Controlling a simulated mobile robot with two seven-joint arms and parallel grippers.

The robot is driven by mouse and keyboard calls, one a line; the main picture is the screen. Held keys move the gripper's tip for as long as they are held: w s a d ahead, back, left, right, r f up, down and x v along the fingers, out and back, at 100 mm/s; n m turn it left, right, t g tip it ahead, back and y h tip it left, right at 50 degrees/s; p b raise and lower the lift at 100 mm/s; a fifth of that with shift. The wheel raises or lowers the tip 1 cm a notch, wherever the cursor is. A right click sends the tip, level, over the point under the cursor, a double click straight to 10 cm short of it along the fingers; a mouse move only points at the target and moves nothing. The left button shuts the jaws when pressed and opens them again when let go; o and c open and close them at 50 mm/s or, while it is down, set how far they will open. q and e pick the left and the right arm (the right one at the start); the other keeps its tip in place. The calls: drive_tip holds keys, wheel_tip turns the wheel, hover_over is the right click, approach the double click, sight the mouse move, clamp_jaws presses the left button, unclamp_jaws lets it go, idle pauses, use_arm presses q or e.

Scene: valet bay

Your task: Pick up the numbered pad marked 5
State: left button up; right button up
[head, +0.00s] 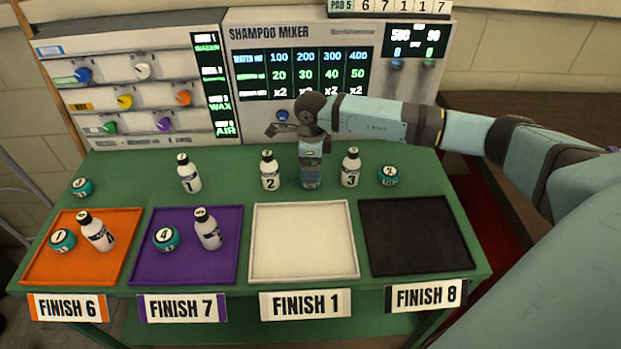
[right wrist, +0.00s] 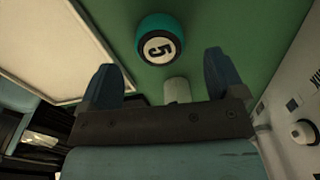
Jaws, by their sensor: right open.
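The pad marked 5 is a round teal puck with a white numbered top (right wrist: 160,47), lying on the green table just beyond my right fingertips in the right wrist view. My right gripper (right wrist: 160,75) is open, its two fingers apart with nothing held between them. In the head view my right gripper (head: 311,160) points down between bottles 2 and 3, and it hides most of the pad; a little teal (head: 312,184) shows beneath it. My left gripper is not in view.
Bottle 2 (head: 270,171) and bottle 3 (head: 350,168) stand close on either side. The pad marked 2 (head: 388,175) is farther right. The white tray (head: 304,270) and black tray (head: 418,265) are empty. The shampoo mixer (head: 240,120) stands behind.

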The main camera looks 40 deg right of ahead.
wheel_tip(320, 180, down, 5)
drive_tip(key=shift+r, duration=0.2)
drive_tip(key=c, duration=1)
drive_tip(key=shift+d+r, duration=0.1)
drive_tip(key=shift+r, duration=0.05)
